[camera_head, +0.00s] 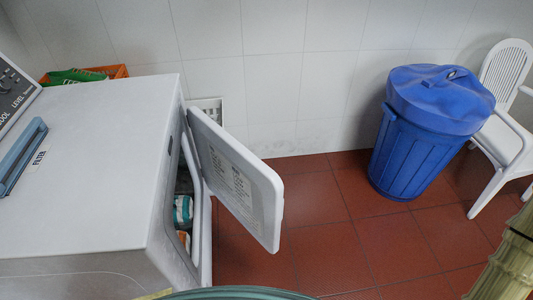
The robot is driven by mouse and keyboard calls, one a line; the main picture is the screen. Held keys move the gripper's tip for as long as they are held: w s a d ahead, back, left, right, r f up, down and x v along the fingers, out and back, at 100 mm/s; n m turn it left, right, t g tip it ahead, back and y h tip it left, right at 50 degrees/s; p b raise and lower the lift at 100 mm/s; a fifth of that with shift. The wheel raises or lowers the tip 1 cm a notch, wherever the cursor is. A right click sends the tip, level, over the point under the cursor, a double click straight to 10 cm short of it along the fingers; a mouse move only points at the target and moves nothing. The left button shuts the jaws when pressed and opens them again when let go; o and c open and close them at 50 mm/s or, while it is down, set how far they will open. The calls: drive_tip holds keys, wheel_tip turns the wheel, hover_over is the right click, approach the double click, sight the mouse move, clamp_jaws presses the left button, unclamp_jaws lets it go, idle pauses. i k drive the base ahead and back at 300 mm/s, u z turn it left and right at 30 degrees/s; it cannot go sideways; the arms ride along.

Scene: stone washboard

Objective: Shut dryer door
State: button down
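The white dryer (95,170) stands at the left, with a control panel and a blue filter handle on its top. Its door (236,180) stands partly open, swung out to the right of the dryer's front. A label with print shows on the door's face. Through the gap I see some coloured items (183,210) inside the dryer. My gripper is not in view.
A blue lidded bin (420,150) and a white chair (500,130) stand at the right. An orange crate (115,71) sits behind the dryer. Red tiled floor (330,225) is clear between door and bin. A greenish rounded edge (235,293) shows at the bottom.

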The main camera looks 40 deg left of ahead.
sight(251, 190)
drive_tip(key=i, duration=2.3)
drive_tip(key=u, duration=3.8)
drive_tip(key=k, duration=1)
drive_tip(key=z, duration=0.5)
